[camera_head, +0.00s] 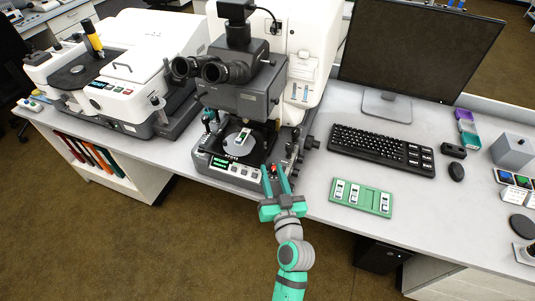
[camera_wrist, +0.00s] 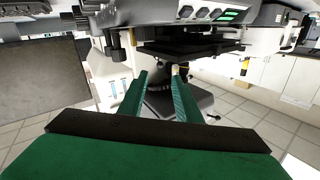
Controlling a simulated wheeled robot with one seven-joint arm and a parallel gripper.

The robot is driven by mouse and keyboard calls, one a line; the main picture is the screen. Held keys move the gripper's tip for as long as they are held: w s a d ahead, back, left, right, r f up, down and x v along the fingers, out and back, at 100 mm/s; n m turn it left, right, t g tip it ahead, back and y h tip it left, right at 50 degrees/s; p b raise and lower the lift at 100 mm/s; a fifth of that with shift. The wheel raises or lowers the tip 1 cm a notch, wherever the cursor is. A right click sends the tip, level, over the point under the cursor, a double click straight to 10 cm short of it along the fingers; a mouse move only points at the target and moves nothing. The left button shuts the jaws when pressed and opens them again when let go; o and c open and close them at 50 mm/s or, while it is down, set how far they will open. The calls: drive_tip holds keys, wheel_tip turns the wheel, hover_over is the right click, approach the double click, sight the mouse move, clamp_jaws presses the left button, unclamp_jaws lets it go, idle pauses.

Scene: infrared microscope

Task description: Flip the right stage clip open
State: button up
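The microscope (camera_head: 238,90) stands on the bench, with its twin eyepieces facing me. Its round grey stage (camera_head: 232,147) carries a small green-and-white slide (camera_head: 242,139). The right stage clip is too small to make out. My gripper (camera_head: 274,168) is in front of the microscope base, at its front right corner, with its two teal fingers pointing toward the microscope. In the wrist view, my gripper (camera_wrist: 159,75) is open, and the microscope's dark underside and panel buttons (camera_wrist: 200,12) show beyond and above the fingertips.
A control panel with a green display (camera_head: 221,163) fronts the microscope base. Knobs (camera_head: 309,143) stand out on its right. A green slide tray (camera_head: 361,197), keyboard (camera_head: 375,147) and monitor (camera_head: 415,50) are to the right. A white instrument (camera_head: 120,75) is at left. Bench between base and tray is clear.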

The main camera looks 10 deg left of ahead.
sight(265, 149)
drive_tip(key=x, duration=0.6)
drive_tip(key=shift+w, duration=0.45)
drive_tip(key=shift+w+a, duration=0.45)
drive_tip(key=shift+w, duration=0.05)
drive_tip(key=shift+d, duration=0.1)
drive_tip(key=shift+c, duration=0.7)
